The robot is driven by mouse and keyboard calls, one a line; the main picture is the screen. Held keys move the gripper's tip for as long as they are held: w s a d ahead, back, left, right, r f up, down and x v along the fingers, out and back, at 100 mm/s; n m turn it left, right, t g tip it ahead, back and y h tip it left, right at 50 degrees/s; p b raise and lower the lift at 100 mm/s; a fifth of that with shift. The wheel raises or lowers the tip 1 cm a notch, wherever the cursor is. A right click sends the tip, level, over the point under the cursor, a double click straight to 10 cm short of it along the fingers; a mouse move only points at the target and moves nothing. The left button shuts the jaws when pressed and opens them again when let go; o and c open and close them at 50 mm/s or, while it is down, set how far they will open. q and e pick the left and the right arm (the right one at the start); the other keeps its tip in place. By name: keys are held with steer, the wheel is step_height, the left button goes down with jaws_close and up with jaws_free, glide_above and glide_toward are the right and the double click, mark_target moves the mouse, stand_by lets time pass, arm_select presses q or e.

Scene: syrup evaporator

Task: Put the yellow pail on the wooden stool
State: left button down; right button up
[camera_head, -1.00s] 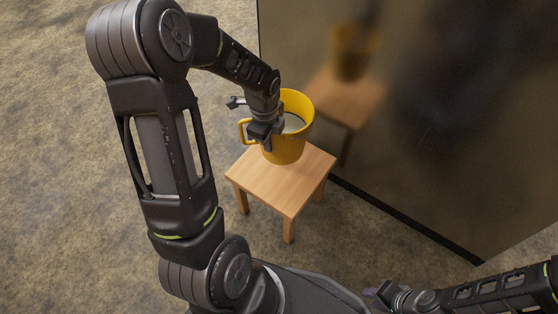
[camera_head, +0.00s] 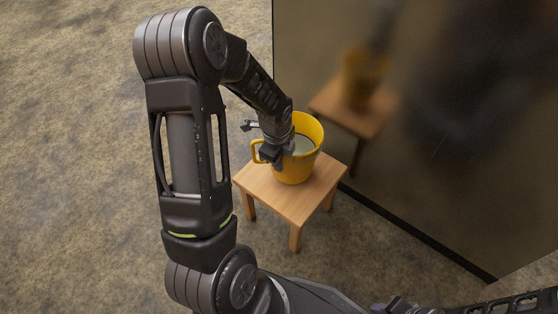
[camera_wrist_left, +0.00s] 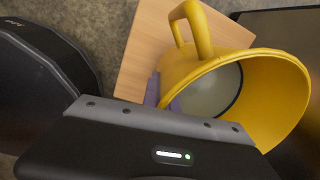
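The yellow pail (camera_head: 309,166) is upright over the middle of the wooden stool's top (camera_head: 293,209), with its base at or very close to the wood; I cannot tell whether it touches. Its handle (camera_head: 255,151) points left. My left gripper (camera_head: 271,154) is at the pail's near-left rim. In the left wrist view, its fingers (camera_wrist_left: 167,95) pinch the pail wall (camera_wrist_left: 262,80) beside the handle (camera_wrist_left: 199,30); the stool top (camera_wrist_left: 150,42) shows behind. My right gripper (camera_head: 388,306) is cut off at the bottom edge, and its fingers are unclear.
A tall, glossy dark panel (camera_head: 430,170) stands right behind the stool and mirrors the pail and stool. Its dark base strip runs close to the stool's right side. The mottled floor (camera_head: 70,160) at left is clear.

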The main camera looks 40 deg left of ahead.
arm_select(q)
steer(key=shift+w+f+b, duration=0.15)
steer(key=shift+f+b, duration=0.15)
steer(key=shift+f, duration=1)
steer(key=c, duration=2.1)
jaws_free()
steer(key=shift+f, duration=0.1)
steer(key=o, duration=0.4)
steer(key=shift+r, duration=0.65)
steer(key=r+p, duration=0.1)
steer(key=r, duration=0.2)
steer(key=s+r+p, duration=0.1)
steer(key=r, duration=0.3)
steer(key=r+p, duration=0.2)
steer(key=r, duration=0.2)
steer(key=shift+s+d, duration=0.1)
steer(key=shift+s, duration=0.1)
